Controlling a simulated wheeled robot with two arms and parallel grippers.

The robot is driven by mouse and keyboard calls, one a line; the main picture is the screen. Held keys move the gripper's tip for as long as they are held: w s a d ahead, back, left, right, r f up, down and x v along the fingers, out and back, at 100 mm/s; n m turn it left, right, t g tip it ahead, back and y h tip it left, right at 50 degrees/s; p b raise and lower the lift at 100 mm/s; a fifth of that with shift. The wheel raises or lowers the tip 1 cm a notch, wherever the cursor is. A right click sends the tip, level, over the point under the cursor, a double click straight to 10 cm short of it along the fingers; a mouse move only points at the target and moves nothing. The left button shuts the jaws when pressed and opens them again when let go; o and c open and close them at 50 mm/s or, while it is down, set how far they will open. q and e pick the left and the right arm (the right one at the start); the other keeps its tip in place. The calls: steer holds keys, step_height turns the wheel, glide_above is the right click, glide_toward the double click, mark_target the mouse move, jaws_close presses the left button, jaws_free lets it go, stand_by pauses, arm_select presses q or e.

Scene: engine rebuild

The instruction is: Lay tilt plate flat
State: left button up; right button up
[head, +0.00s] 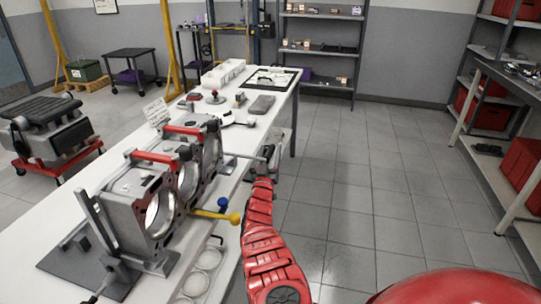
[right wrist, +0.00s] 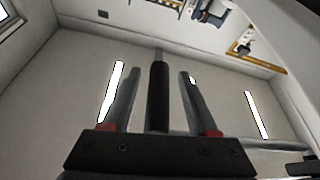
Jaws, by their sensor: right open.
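A grey metal engine block (head: 150,205) with large round bores and red bars on top stands on the white bench. A dark grey plate (head: 62,262) shows at its lower left; I cannot tell if this is the tilt plate or how it is hinged. Levers with a yellow ball (head: 234,218) and a blue ball (head: 222,202) stick out at the block's right. My right gripper (head: 272,150) is beside the bench's right edge, beyond these balls. In the right wrist view its fingers (right wrist: 158,85) are apart, with a dark rod (right wrist: 158,95) between them; contact is unclear. My left gripper is out of view.
The white bench (head: 236,137) carries small parts, a black-framed mat (head: 292,76) and a sign (head: 156,112). Several round pale rings (head: 208,260) lie near its front. Tiled floor (head: 365,180) is clear to the right, up to shelves with red bins (head: 522,160).

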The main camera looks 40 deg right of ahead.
steer(key=shift+r, duration=0.1)
jaws_close()
stand_by(1.3)
